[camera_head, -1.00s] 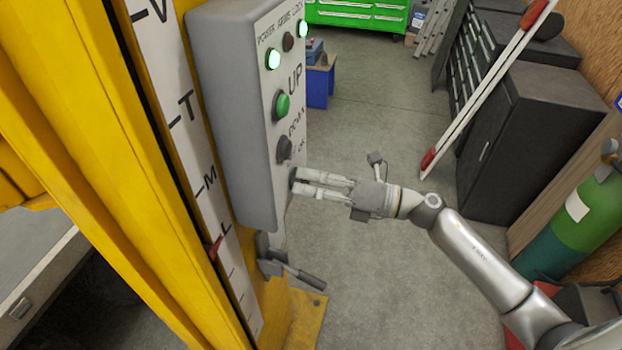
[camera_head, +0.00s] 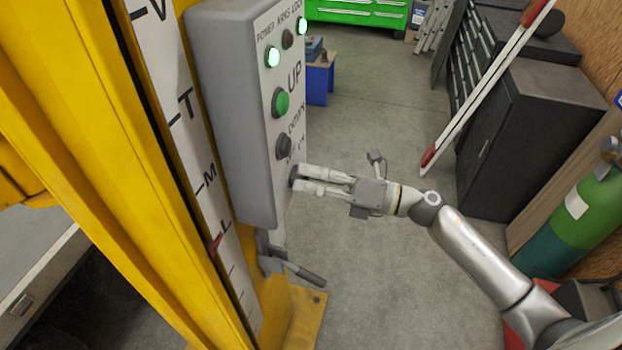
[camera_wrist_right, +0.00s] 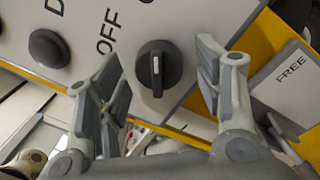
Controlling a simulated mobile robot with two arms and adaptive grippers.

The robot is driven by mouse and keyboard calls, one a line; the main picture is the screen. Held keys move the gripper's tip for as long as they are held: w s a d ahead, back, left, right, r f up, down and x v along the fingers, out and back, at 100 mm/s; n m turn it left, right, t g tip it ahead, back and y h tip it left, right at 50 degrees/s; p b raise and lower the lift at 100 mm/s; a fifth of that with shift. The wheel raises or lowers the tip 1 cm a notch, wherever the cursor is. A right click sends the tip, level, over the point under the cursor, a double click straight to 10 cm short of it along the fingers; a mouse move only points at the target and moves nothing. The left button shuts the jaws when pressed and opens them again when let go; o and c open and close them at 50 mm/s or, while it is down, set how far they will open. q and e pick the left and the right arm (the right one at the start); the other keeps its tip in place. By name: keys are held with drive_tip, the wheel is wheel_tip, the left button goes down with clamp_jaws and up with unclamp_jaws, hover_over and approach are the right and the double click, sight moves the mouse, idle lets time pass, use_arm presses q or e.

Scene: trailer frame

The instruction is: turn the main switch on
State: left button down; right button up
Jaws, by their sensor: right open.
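The main switch is a dark round knob with a raised grip and a white mark, seen in the right wrist view (camera_wrist_right: 158,68) beside the "OFF" lettering. The mark stands about upright in that picture. In the head view the knob (camera_head: 293,177) is low on the grey control box (camera_head: 232,110), partly hidden by my fingers. My right gripper (camera_head: 302,178) is open, its fingers pointing at the box. In the wrist view one finger is on each side of the knob, with visible gaps, and I see no contact. My left gripper is not in view.
Above the switch are a dark button (camera_head: 284,147), a green button (camera_head: 281,102) and indicator lamps, two lit green. A yellow post (camera_head: 110,150) stands at left. A lever (camera_head: 298,273) sticks out below the box. The floor (camera_head: 390,110) behind my arm is clear.

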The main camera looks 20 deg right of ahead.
drive_tip(key=r+v, duration=0.1)
drive_tip(key=v, duration=1.1)
drive_tip(key=shift+f, duration=0.45)
